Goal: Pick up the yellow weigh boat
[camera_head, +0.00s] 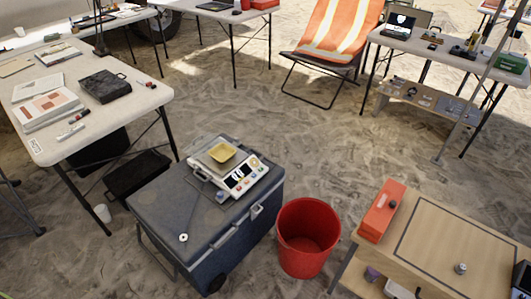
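The yellow weigh boat (222,152) sits on the pan of a white digital scale (241,178). The scale stands on the lid of a dark blue-grey cooler (160,205) in the middle of the view. The boat looks shallow and upright, and nothing covers it. Its contents, if any, are too small to tell. Neither of my grippers shows in the head view.
A red bucket (307,240) stands on the sand right of the cooler. A wooden table (445,245) with an orange box (381,211) is at lower right. A white table (100,115) with papers and a black case (104,86) is at left. Open sand lies behind the cooler.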

